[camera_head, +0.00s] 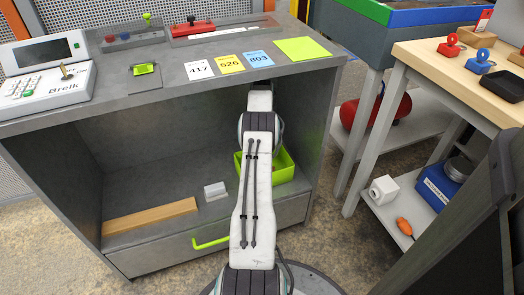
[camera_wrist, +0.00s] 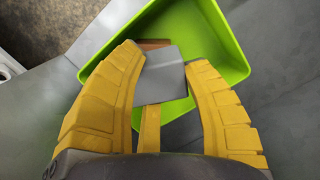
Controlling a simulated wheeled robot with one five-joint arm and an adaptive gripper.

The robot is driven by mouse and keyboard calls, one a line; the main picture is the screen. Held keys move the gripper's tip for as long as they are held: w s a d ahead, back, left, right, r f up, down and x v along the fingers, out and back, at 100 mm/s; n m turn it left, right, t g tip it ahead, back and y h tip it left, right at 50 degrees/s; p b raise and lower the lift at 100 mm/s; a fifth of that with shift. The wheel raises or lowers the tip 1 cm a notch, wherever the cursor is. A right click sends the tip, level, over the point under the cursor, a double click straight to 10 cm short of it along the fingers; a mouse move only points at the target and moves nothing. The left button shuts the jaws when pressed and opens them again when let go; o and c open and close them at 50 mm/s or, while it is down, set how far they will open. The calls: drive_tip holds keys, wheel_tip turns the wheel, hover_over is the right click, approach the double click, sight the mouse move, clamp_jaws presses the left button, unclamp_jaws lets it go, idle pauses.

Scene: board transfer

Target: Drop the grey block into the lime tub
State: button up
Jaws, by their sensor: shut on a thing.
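The lime tub (camera_head: 284,172) stands on the lower shelf of the grey bench, partly hidden behind my arm in the head view. In the wrist view the lime tub (camera_wrist: 236,36) lies beyond my fingers. My gripper (camera_wrist: 165,62) has its yellow fingers on either side of the grey block (camera_wrist: 164,76) and is shut on it. The block appears over the tub's opening, in front of its inside; its height above the floor of the tub is hard to tell. My gripper is hidden in the head view.
A wooden bar (camera_head: 150,217) and a light grey-white piece (camera_head: 214,191) lie on the shelf left of the tub. The bench top (camera_head: 135,110) overhangs the shelf. A brown piece (camera_wrist: 153,44) shows behind the block. A side table (camera_head: 455,65) stands at right.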

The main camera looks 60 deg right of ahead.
drive_tip(key=shift+f+b, duration=0.9)
drive_tip(key=shift+f, duration=0.65)
drive_tip(key=o, duration=1.3)
drive_tip(key=shift+c, duration=0.2)
drive_tip(key=shift+r, duration=0.1)
drive_tip(key=shift+r, duration=4.95)
